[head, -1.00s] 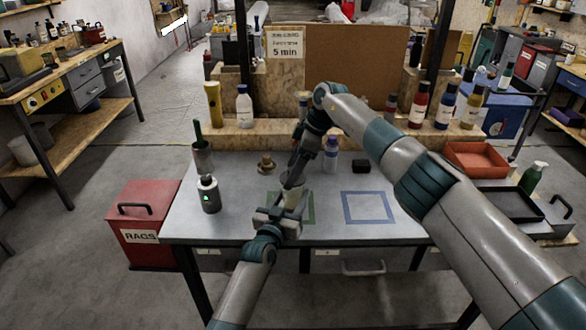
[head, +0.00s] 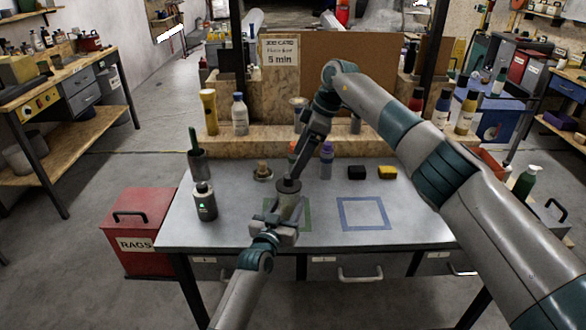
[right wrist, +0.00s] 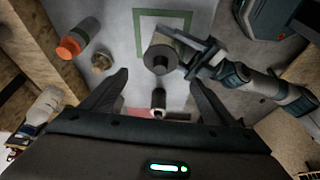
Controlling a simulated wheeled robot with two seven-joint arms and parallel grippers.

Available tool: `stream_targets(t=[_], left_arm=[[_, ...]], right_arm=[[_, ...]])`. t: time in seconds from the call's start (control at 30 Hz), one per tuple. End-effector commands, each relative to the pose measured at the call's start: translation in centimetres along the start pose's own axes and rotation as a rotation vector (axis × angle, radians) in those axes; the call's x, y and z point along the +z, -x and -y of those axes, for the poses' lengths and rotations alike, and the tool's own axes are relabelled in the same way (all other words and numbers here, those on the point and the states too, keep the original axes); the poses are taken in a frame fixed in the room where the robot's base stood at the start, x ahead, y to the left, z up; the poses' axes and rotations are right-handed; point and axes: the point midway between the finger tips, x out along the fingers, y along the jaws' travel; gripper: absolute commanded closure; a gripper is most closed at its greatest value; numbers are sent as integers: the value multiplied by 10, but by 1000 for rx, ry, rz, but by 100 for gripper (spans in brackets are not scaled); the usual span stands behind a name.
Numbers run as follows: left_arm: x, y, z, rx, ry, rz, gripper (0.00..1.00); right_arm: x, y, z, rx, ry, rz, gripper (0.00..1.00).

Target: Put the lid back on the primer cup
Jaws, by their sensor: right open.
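The primer cup (head: 289,207) stands upright by the green square outline on the table. My left gripper (head: 284,226) is shut on its side; it also shows in the right wrist view (right wrist: 188,58). The lid (right wrist: 162,60), a grey disc with a dark knob, sits over the cup's mouth; in the head view it is a dark disc (head: 289,186). I cannot tell whether it is fully seated. My right gripper (right wrist: 160,78) is open and empty, with its fingers apart from the lid; its fingertips are hard to make out in the head view.
A brass-coloured piece (head: 262,172) and a purple-capped bottle (head: 326,160) stand behind the cup. A black block (head: 357,172) and yellow block (head: 388,172) lie at the back right. The blue square (head: 363,213) is empty.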

Motion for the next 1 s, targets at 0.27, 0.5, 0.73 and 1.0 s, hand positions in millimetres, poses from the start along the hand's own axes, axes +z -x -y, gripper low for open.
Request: stream_targets(t=[0.27, 0.5, 0.73, 1.0], left_arm=[[1, 0, 0, 0, 0, 1, 92], [0, 0, 0, 0, 0, 1, 92], [0, 0, 0, 0, 0, 1, 37], [0, 0, 0, 0, 0, 0, 30]], right_arm=[[0, 38, 0, 1, 0, 0, 19], [0, 44, 0, 0, 0, 1, 19], [0, 44, 0, 0, 0, 1, 19], [0, 44, 0, 0, 0, 1, 19]])
